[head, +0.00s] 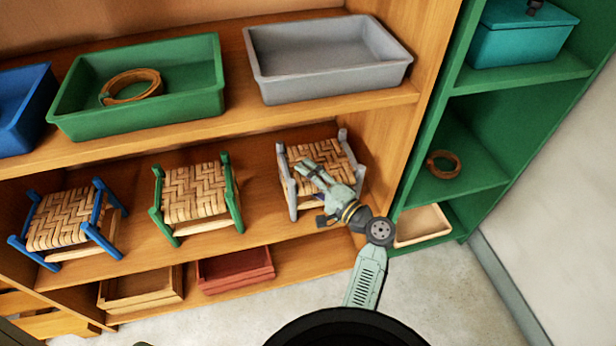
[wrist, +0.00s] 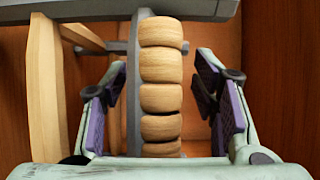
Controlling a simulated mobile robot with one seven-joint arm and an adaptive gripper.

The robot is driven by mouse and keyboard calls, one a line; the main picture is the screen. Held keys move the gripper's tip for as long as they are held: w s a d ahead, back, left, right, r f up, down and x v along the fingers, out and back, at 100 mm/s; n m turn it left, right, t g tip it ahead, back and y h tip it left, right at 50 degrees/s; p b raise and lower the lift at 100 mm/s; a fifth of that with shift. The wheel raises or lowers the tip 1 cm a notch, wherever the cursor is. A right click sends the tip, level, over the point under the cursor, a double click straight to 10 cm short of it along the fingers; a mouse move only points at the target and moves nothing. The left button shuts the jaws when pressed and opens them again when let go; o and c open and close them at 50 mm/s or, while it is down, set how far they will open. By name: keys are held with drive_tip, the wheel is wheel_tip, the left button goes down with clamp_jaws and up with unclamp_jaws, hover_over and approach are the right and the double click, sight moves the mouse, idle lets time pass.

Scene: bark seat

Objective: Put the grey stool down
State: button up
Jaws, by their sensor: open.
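The grey stool (head: 317,167), with grey posts and a woven seat, stands on the middle shelf at the right end. My gripper (head: 314,172) is at the stool's front, over its woven seat in the head view. In the wrist view my gripper (wrist: 160,110) is open, with one finger on each side of a row of woven seat strands (wrist: 161,65) and a visible gap on both sides. Grey rails of the stool (wrist: 100,10) cross the top of that view. The stool's underside is mostly hidden in the head view.
A green stool (head: 195,195) and a blue stool (head: 72,218) stand to the left on the same shelf (head: 140,250). A grey tray (head: 325,85) and a green tray (head: 75,105) sit on the shelf above. The wooden side panel (head: 385,150) is close on the right.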

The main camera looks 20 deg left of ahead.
drive_tip(key=shift+r, duration=0.25)
drive_tip(key=b+v, duration=0.1)
drive_tip(key=v, duration=1.1)
drive_tip(key=shift+b, duration=0.4)
